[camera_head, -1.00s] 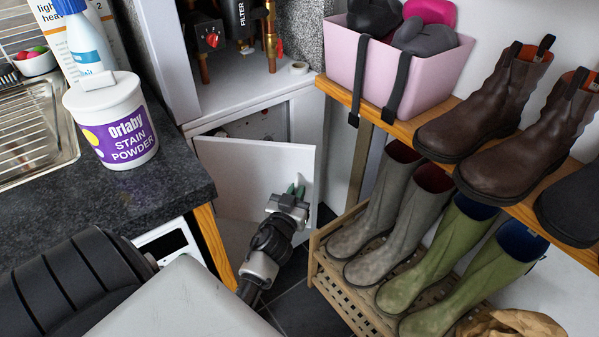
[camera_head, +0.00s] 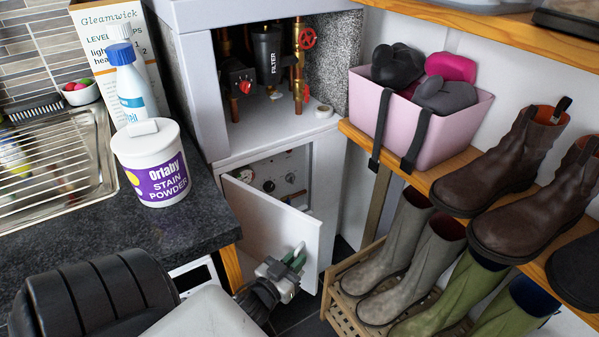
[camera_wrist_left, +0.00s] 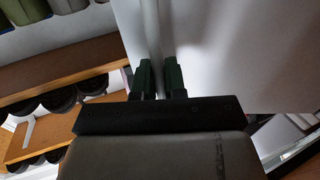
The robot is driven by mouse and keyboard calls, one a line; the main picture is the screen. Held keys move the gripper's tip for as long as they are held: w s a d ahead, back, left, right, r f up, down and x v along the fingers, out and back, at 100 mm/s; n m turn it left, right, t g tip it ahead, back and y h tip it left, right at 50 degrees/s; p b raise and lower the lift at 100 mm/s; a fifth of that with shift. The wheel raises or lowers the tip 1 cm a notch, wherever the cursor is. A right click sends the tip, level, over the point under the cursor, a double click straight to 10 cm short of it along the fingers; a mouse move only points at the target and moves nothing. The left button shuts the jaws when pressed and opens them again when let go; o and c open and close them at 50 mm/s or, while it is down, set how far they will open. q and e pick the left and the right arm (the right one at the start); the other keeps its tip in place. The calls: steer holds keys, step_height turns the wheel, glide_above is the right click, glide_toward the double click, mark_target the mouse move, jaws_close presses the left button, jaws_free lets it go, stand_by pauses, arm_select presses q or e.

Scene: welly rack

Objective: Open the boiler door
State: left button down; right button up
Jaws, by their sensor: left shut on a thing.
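The boiler door (camera_head: 270,222) is a white panel low in the white boiler cabinet (camera_head: 322,185). It stands partly open, swung out toward me, and dials and knobs (camera_head: 281,182) show in the gap behind it. My left gripper (camera_head: 295,257) is at the door's lower right, near its free edge. In the left wrist view its green fingertips (camera_wrist_left: 158,78) are shut on a pale upright bar, apparently the handle, against the white door (camera_wrist_left: 230,55). The exact grip is partly hidden. My right gripper is not in view.
A dark worktop (camera_head: 190,225) with a stain powder tub (camera_head: 160,185) lies left of the door. To the right stands a boot rack (camera_head: 345,310) with grey and green wellies. A pink bin (camera_head: 440,120) sits on the shelf above.

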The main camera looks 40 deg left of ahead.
arm_select(q)
steer(key=shift+s, duration=0.1)
stand_by(0.3)
steer(key=c, duration=1.2)
jaws_free()
steer(key=shift+s, duration=0.1)
steer(key=s, duration=0.7)
steer(key=s+d, duration=0.1)
steer(key=s, duration=0.2)
steer(key=shift+s, duration=0.3)
steer(key=shift+c, duration=0.3)
